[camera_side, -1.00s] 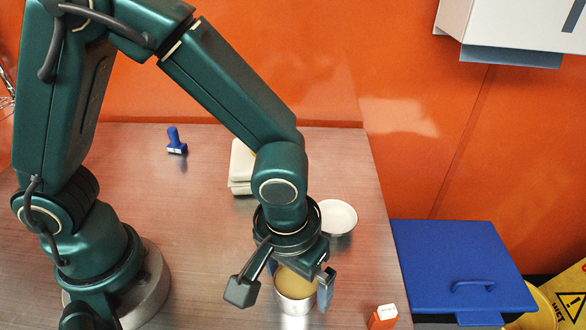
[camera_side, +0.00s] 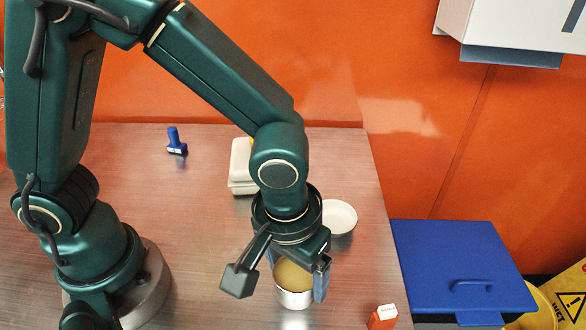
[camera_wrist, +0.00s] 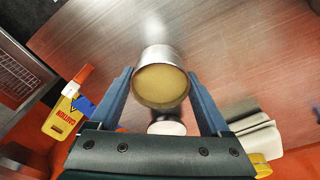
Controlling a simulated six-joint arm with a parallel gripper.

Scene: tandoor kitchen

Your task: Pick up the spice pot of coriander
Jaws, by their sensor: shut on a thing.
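The spice pot (camera_side: 294,298) is a round silver metal pot filled with tan-yellow powder. No label is visible on it. My gripper (camera_side: 297,279) comes down over it from above, with a blue finger on each side, shut on the pot's wall. In the wrist view the pot (camera_wrist: 160,58) sits upright between the two fingertips, its powder surface facing the camera. It appears to be just above the metal tabletop, but the gap is hard to judge.
A white bowl (camera_side: 338,217) and stacked pale containers (camera_side: 242,167) stand behind the gripper. A blue-handled stamp-like item (camera_side: 176,141) lies farther back. A small orange-red box (camera_side: 383,317) is at the front right near the table edge. A blue-lidded bin (camera_side: 455,265) stands beyond it.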

